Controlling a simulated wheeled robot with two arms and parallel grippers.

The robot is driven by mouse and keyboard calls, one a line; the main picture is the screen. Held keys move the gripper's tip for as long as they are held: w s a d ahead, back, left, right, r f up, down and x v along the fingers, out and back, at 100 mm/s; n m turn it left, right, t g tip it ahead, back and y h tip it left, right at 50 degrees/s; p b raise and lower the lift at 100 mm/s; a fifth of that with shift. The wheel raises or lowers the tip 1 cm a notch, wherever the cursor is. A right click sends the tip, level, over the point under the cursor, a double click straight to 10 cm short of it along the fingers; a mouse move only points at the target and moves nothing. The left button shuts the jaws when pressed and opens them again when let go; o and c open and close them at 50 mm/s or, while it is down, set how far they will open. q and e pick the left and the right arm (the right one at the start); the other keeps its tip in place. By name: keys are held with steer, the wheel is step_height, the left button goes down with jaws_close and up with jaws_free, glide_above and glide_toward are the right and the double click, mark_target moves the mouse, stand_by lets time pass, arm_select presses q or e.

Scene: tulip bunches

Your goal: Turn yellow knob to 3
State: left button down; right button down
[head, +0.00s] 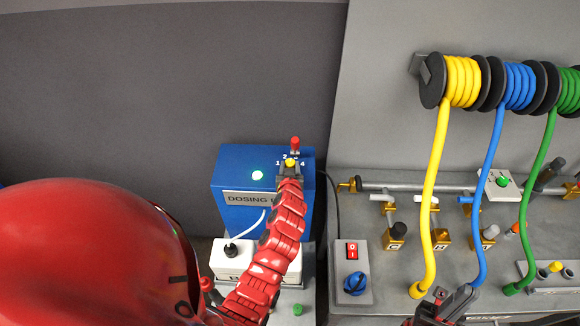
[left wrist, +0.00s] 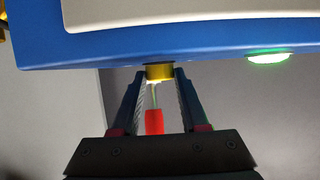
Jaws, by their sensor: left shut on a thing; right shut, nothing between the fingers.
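The small yellow knob (head: 291,162) is on the blue dosing box (head: 232,168), with the marks 1, 2 and 4 showing around it. I cannot read a 3; a red-tipped piece (head: 295,142) stands upright where the dial's upper right lies. My left gripper (head: 290,174) is shut on the knob. In the left wrist view its fingers (left wrist: 160,90) flank the yellow knob (left wrist: 159,72), and a red piece on a thin stem (left wrist: 154,122) shows between them. My right gripper (head: 440,294) is at the bottom, apart from the box, shut and empty.
A green lamp (head: 257,175) glows on the blue box. At the right are yellow, blue and green hoses (head: 437,165) hanging from reels, a switch box with a blue knob (head: 355,282), and a bench with valves (head: 397,232). My red arm covers the lower left.

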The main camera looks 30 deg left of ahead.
arm_select(q)
steer(key=shift+s+a+r+m+h+p, duration=0.1)
steer(key=shift+m+h+p, duration=0.55)
steer(key=shift+p, duration=0.35)
steer(key=shift+a+f+m+t+h, duration=0.1)
steer(key=shift+f+m+t+h, duration=0.3)
steer(key=shift+m+h, duration=0.25)
steer(key=shift+s+h, duration=0.1)
steer(key=shift+h, duration=0.3)
steer(key=shift+a+r+m, duration=0.1)
steer(key=shift+r+m, duration=0.05)
steer(key=shift+m, duration=0.15)
steer(key=shift+c, duration=2.1)
jaws_free()
steer(key=shift+r+t+b, duration=0.15)
steer(key=shift+t+b, duration=0.15)
steer(key=shift+b, duration=0.1)
